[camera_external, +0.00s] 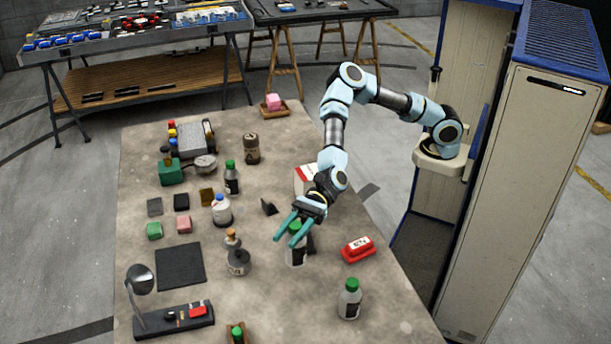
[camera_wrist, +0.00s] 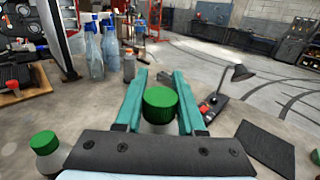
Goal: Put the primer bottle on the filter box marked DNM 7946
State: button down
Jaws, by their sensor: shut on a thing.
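My gripper (camera_external: 285,230) is shut on a green-capped bottle (camera_external: 295,256) with a pale label. The bottle is upright, over the middle of the table. In the wrist view its green cap (camera_wrist: 160,104) sits between the two teal fingers. I cannot read its label or tell whether its base touches the table. A white and red box (camera_external: 305,174) stands behind my wrist, partly hidden by the arm. Its marking cannot be read, so I cannot tell whether it is DNM 7946. Other green-capped bottles stand at the front right (camera_external: 349,300) and at the left (camera_external: 232,178).
A red block with a white label (camera_external: 358,250) lies right of the held bottle. A round flask (camera_external: 238,260) and a white bottle (camera_external: 221,211) stand to the left. A lamp (camera_external: 140,280) and dark mat (camera_external: 180,266) are front left. The right front table is mostly clear.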

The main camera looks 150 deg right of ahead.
jog(key=s+d+r+b, duration=0.1)
jog(key=s+d+r, duration=0.1)
jog(key=s+d, duration=0.45)
jog(key=s+d+r, duration=0.3)
jog(key=s+d, duration=0.1)
jog(key=s, duration=0.5)
jog(key=s+r+b, duration=0.1)
jog(key=s+r, duration=0.2)
jog(key=s, duration=0.5)
jog(key=s+r, duration=0.3)
jog(key=s, duration=0.5)
notch_tip(320, 180, down, 10)
jog(key=shift+d+p, duration=0.35)
jog(key=shift+d, duration=0.05)
jog(key=c, duration=0.5)
grip_release()
jog(key=shift+f, duration=0.1)
jog(key=shift+s, duration=0.15)
